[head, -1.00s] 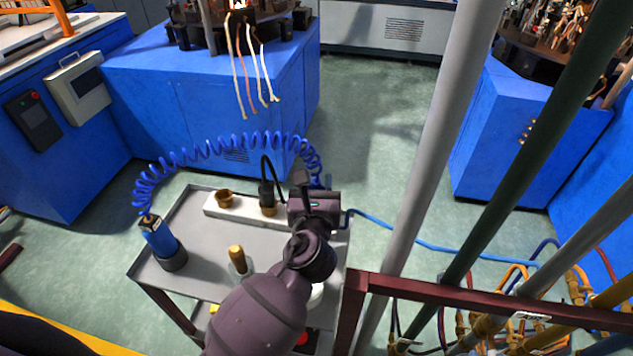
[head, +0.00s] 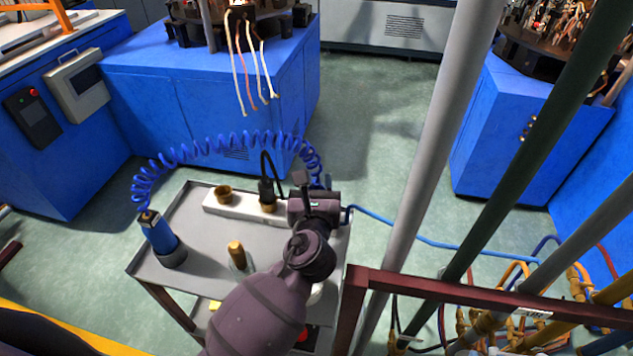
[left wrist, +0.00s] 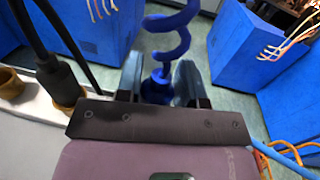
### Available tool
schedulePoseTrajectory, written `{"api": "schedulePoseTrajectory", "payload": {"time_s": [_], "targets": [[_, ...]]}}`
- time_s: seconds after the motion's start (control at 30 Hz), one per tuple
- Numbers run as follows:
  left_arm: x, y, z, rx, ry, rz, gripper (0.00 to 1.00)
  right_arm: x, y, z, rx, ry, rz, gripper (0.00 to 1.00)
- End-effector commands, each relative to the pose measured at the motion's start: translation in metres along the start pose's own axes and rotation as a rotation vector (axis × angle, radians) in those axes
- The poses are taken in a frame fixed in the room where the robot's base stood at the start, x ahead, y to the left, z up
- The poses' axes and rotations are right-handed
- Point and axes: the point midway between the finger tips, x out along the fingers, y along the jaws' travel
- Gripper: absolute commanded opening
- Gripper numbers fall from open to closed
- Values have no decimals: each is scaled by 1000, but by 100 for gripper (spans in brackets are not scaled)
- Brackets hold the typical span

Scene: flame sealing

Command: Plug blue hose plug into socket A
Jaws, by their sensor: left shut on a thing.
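My left gripper (head: 319,188) is at the back right of the grey cart, beside the right end of a white socket strip (head: 234,207). In the left wrist view its two fingers (left wrist: 158,84) are shut on the blue hose plug (left wrist: 157,90), where the coiled blue hose (left wrist: 168,40) ends. The strip has an open brass socket (head: 224,194) on the left and a socket with a black plug (head: 267,190) in it. The strip's right end is hidden behind my gripper. No socket letters are readable. My right gripper is not in view.
The grey cart (head: 205,245) also carries a blue cylinder (head: 160,238) joined to the coil, and a brass-topped piece (head: 236,255). A thick grey pipe (head: 440,140) and a dark red rail (head: 480,302) stand close on the right. A thin blue hose (head: 400,232) runs rightward.

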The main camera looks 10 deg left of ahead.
Motion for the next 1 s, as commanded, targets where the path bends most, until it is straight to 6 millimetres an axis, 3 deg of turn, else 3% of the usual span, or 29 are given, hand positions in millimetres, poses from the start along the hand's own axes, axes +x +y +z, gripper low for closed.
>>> {"api": "schedulePoseTrajectory", "payload": {"time_s": [0.7, 0.73, 0.9, 1.0], "targets": [[0, 0, -9, 0, 0, 0, 10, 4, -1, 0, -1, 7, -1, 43], [0, 0, -9, 0, 0, 0, 40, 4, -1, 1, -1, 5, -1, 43], [0, 0, -8, 0, 0, 0, 65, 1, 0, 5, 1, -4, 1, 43], [0, 0, -8, 0, 0, 0, 65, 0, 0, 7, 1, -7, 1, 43]]}}
